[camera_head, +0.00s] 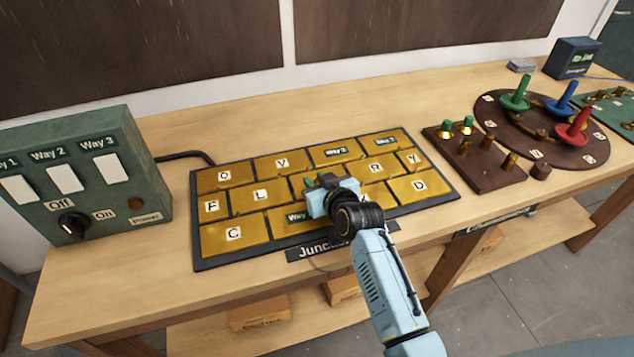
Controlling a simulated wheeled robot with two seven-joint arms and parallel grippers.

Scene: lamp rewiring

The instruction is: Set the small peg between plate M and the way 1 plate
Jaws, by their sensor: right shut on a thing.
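The junction board of brass plates (235,203) lies flat in a dark frame on the bench. My right gripper (319,184) is over its middle, shut on a small peg, of which only a dark green bit (309,183) shows between the fingers. The gripper hides most of the plate under it, and no M label is visible. The plate labelled "Way" (275,219) in the bottom row is partly covered by my gripper, its number hidden; it lies just below the gripper. I cannot tell whether the peg touches the plates. My left gripper is not in view.
A brown peg block (490,183) with green-topped and brass pegs stands right of the board. Beyond it is a round brown base (580,157) with green, blue and red handled pegs. A green switch box (120,205) stands at the left.

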